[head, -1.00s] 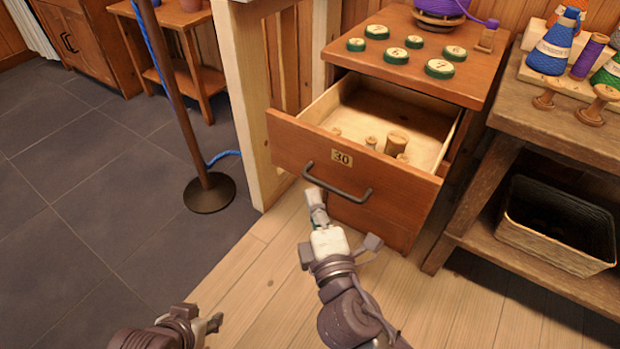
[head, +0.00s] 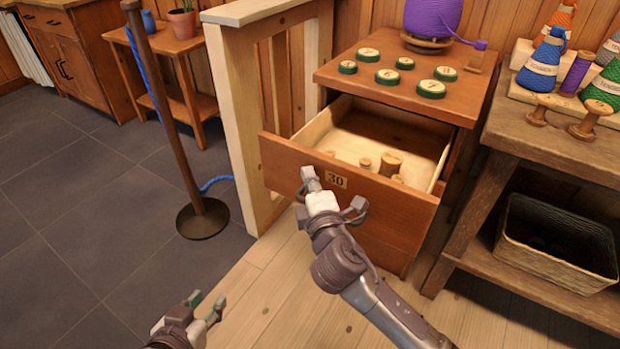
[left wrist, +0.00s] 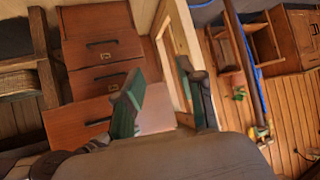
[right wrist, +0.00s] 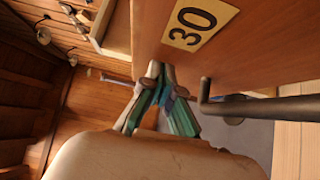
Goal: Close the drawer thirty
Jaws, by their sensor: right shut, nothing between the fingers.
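Drawer thirty (head: 400,212) stands open in the wooden cabinet, with a yellow plate (head: 336,181) reading 30 on its front. Several small wooden spools (head: 391,162) are inside. My right gripper (head: 309,176) is shut and empty, its tips at the left part of the drawer front beside the plate. In the right wrist view its closed tips (right wrist: 158,75) are close to the front, left of the dark handle (right wrist: 265,108); I cannot tell whether they touch. My left gripper (head: 207,304) is open and empty, low over the floor; its spread fingers show in the left wrist view (left wrist: 165,100).
Green-rimmed numbered discs (head: 387,77) and a purple spool (head: 436,18) sit on the cabinet top. A bench (head: 515,125) with cones and a basket (head: 555,245) is at right. A post (head: 203,217) with blue rope and a half wall (head: 230,110) are at left.

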